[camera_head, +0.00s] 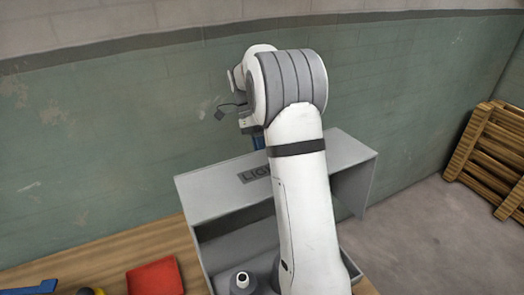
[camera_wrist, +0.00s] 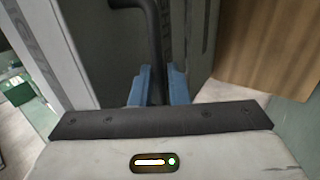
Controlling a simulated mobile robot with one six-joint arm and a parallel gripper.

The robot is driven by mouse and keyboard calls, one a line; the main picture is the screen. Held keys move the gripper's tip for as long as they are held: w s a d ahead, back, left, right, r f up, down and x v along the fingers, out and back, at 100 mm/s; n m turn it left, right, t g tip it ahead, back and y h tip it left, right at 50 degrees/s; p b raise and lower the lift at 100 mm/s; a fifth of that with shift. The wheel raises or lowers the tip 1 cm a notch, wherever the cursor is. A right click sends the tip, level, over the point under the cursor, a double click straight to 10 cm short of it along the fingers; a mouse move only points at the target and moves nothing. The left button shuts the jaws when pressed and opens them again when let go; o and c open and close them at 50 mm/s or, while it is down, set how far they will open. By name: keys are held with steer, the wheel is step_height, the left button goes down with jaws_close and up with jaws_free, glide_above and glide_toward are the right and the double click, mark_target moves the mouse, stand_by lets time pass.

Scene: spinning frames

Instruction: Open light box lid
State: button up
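The grey light box stands on the wooden bench in the head view, its lower wall (camera_head: 350,265) partly hidden by my arm. Its grey lid (camera_head: 215,192) carries a dark label reading "LIG", the rest covered by my arm. The lid stands raised, with an opening below it into the box. In the wrist view, the blue fingers of my gripper (camera_wrist: 156,92) lie close on both sides of a dark curved handle (camera_wrist: 152,45) and appear shut on it. In the head view, a blue bit of my gripper (camera_head: 258,143) shows at the lid's upper edge; the handle is hidden there.
Wooden pallets (camera_head: 490,150) lean at the far right. Bare floor (camera_head: 440,225) lies between box and pallets.

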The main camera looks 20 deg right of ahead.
steer(key=o, duration=0.4)
steer(key=shift+w+f, duration=0.2)
steer(key=shift+r, duration=0.15)
steer(key=shift+b+v, duration=0.6)
steer(key=shift+v, duration=3.2)
